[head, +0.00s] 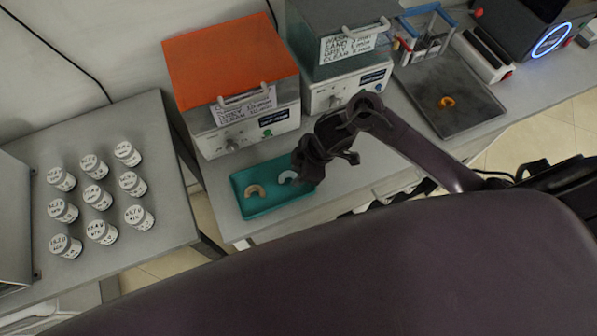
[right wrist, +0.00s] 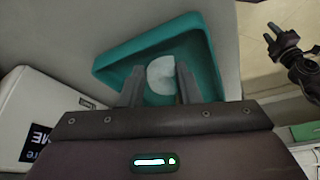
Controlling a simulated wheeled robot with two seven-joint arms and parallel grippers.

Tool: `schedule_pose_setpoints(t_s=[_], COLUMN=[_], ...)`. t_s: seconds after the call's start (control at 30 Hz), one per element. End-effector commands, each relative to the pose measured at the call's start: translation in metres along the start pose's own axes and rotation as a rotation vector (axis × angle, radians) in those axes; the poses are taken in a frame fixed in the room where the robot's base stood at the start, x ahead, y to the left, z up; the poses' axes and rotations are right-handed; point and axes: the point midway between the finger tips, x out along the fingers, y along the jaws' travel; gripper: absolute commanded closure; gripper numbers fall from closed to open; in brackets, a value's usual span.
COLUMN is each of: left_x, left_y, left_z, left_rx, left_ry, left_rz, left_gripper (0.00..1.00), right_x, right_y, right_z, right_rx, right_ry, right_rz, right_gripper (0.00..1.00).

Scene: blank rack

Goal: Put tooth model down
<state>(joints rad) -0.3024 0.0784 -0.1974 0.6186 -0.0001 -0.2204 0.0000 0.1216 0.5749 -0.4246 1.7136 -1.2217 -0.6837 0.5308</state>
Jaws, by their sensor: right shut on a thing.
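A teal tray (head: 258,212) stands on the bench; it also shows in the right wrist view (right wrist: 209,50). A tan arch-shaped tooth model (head: 255,191) lies in its left part. A white tooth model (head: 288,176) is at the tray's right part, partly hidden by my right gripper (head: 301,172). In the right wrist view the white model (right wrist: 161,72) is between the two fingers of my right gripper (right wrist: 158,85), which is shut on it, over the tray floor. Whether the model touches the floor is unclear. My left gripper (right wrist: 280,40) shows small at the right wrist view's upper right.
An orange-lidded machine (head: 228,85) and a green-lidded one (head: 340,50) stand behind the tray. An orange arch (head: 446,101) lies on a dark plate (head: 465,115) at right. Several labelled white jars (head: 97,197) stand on the left table.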

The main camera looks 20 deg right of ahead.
Motion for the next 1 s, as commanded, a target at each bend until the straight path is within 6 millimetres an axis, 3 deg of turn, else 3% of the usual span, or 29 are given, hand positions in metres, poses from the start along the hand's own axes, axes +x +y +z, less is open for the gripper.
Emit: schedule_pose_setpoints(t_s=[0.43,0.47,0.6,1.0], left_x=[0.0028,0.0022,0.0019,-0.0009], left_y=[0.0027,0.0025,0.0014,-0.0009], left_z=[-0.004,-0.004,-0.0038,-0.0034], left_rx=[0.003,0.003,0.004,0.004], left_ry=[0.006,0.006,0.006,0.005], left_rz=[0.003,0.003,0.002,-0.001], left_gripper=[0.64,0.64,0.64,0.64], right_x=[0.0083,0.0077,0.0073,-0.0015], right_y=[0.0002,0.0003,0.0003,0.0013], right_z=[0.0038,0.0034,0.0033,0.0014], right_rx=[0.0,-0.001,0.0,-0.002], right_ry=[-0.001,0.0,0.0,0.001], right_rz=[0.001,0.001,0.001,0.004], right_gripper=[0.92,0.68,0.49,0.48])
